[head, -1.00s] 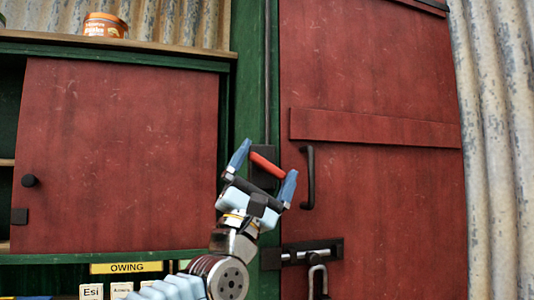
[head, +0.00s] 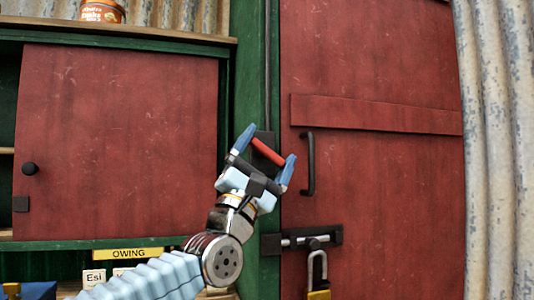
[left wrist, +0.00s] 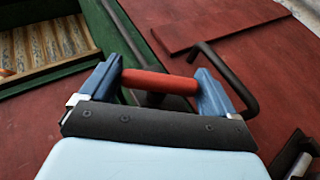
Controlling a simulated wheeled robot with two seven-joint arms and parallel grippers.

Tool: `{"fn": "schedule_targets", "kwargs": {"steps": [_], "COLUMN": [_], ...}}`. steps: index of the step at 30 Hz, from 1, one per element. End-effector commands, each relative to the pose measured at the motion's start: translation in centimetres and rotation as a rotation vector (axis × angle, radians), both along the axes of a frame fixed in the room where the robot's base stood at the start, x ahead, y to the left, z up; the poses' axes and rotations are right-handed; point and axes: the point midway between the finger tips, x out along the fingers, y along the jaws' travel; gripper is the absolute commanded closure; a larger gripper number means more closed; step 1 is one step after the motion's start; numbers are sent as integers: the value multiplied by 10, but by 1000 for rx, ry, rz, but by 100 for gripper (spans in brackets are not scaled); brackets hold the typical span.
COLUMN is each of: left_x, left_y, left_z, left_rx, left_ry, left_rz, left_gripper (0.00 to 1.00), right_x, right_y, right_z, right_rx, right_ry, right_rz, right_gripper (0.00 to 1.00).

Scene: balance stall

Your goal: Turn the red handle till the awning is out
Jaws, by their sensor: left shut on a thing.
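The red handle (head: 267,152) is a short bar in front of a dark box (head: 265,138) on the green post, left of the red door. My left gripper (head: 265,148) has one blue finger at each end of the bar. In the left wrist view the red handle (left wrist: 160,82) spans the gap between the fingers (left wrist: 159,84), and they are shut on its ends. In the head view the bar slopes down to the right. The awning is not in view. My right gripper is not in view.
The red door (head: 370,170) has a black pull handle (head: 309,163) close to the right of my left gripper. Below are a bolt (head: 305,238) and a padlock (head: 318,293). A cupboard with a red panel (head: 115,140) stands to the left. A tin (head: 101,11) sits on the shelf above.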

Motion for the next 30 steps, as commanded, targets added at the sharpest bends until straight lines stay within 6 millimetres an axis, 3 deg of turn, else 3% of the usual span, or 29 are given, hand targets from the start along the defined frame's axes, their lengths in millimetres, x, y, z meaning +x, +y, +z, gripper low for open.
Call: {"fn": "schedule_targets", "kwargs": {"steps": [15, 30], "left_x": [1, 1], "left_y": [2, 1], "left_z": [1, -1], "left_rx": [308, 485], "left_ry": [102, 159], "left_rz": [2, -2], "left_gripper": [40, 40], "right_x": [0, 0], "right_y": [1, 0], "right_z": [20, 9], "right_rx": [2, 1], "right_ry": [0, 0], "right_rz": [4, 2], "right_gripper": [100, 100]}}
